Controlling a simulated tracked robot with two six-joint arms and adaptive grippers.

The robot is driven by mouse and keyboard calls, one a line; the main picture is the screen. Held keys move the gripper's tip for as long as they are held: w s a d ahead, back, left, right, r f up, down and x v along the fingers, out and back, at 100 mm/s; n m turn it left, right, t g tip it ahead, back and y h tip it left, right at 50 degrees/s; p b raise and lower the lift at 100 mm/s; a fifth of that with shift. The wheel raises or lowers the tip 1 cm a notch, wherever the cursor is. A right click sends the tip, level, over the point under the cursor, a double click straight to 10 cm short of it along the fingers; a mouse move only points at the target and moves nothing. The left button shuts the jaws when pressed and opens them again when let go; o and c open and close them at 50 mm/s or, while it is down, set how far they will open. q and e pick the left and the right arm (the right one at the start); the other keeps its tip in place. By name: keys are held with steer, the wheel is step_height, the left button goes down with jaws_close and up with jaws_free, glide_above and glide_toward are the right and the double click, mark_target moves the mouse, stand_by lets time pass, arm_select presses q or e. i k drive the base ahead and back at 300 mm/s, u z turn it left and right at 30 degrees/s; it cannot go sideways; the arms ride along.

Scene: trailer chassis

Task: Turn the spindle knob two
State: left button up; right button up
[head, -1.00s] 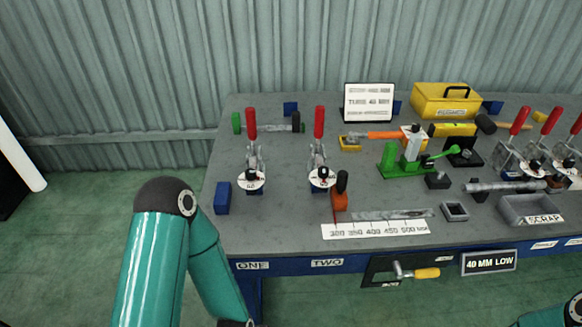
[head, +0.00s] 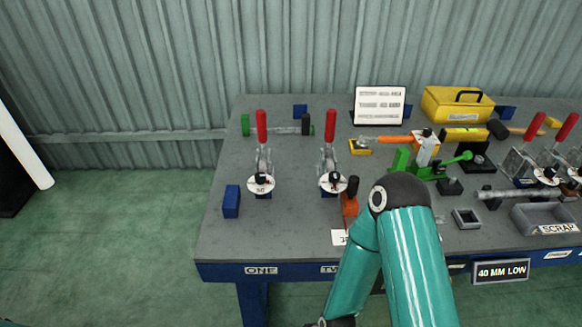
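At station two, a white round dial (head: 326,188) carries a small black spindle knob (head: 333,177). A clamp with an upright red handle (head: 330,124) stands behind it. The label TWO (head: 327,269) on the bench's front edge is partly covered by my teal arm. That arm, which looks like my right, rises in front of the bench and bends back down to the left, its elbow just right of the dial. Neither gripper is in view; the forearm leaves at the bottom edge. Nothing of mine visibly touches the knob.
Station one has a matching dial (head: 260,188) and red handle (head: 261,126). A blue block (head: 231,202) stands left of it. An orange block (head: 350,207) is close right of dial two. My arm hides most of the white scale (head: 339,237). The bench's left front is clear.

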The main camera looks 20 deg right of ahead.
mark_target(333, 176)
steer(key=u, duration=0.8)
steer(key=k, duration=1)
steer(key=z, duration=0.7)
steer(key=i, duration=0.65)
steer(key=z, duration=0.35)
